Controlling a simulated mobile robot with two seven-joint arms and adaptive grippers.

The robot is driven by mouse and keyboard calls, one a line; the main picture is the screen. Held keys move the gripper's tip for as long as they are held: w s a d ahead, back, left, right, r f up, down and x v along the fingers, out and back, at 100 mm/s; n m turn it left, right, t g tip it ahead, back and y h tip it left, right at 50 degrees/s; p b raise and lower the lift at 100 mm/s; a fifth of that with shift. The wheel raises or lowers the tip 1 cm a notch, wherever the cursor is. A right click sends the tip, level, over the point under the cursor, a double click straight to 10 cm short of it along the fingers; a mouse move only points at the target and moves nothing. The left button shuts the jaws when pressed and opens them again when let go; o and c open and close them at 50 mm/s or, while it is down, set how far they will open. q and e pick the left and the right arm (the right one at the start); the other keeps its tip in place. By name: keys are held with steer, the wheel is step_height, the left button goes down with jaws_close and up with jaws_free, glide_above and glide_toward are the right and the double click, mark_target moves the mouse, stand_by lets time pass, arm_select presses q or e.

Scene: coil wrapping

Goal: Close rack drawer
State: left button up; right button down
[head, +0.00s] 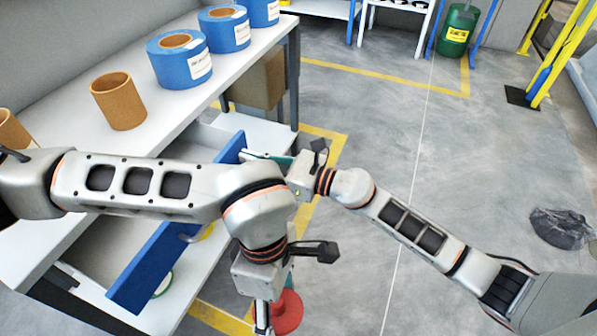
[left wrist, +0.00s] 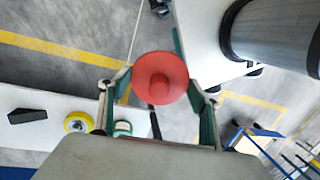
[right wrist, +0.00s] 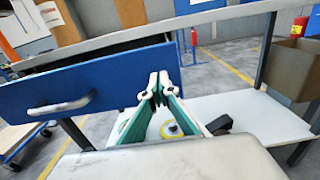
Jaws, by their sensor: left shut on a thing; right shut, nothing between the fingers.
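The rack drawer's blue front (head: 158,265) stands out from under the white bench in the head view, with the drawer open behind it. Its front and pale handle (right wrist: 62,106) fill the left of the right wrist view. My right gripper (head: 252,155) is shut and empty at the far end of the drawer front; in the right wrist view its fingertips (right wrist: 156,84) overlap the panel's right end. I cannot tell whether they touch. My left gripper (head: 268,318) is shut on a red round piece with a central knob (left wrist: 160,78), partly hidden by the arm in the head view.
Several blue-wrapped coils (head: 180,62) and brown cores (head: 118,101) stand on the bench top (head: 62,132). A lower shelf (right wrist: 262,118) holds a yellow roll (right wrist: 172,130) and a brown box (right wrist: 292,66). My left arm crosses in front of the drawer. The floor at right is mostly clear.

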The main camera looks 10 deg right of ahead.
mark_target(203, 153)
arm_select(q)
steer(key=f+b, duration=0.1)
steer(key=s+f+b, duration=0.1)
steer(key=f, duration=0.1)
steer(key=shift+f+g, duration=0.3)
steer(key=shift+g, duration=0.1)
arm_select(e)
steer(key=x, duration=1.4)
steer(key=shift+f, duration=0.25)
arm_select(q)
steer(key=shift+s+d+f, duration=0.1)
arm_select(e)
steer(key=shift+w+a+r, duration=0.1)
steer(key=shift+w+a, duration=0.2)
steer(key=shift+a, duration=0.1)
steer(key=shift+r, duration=0.25)
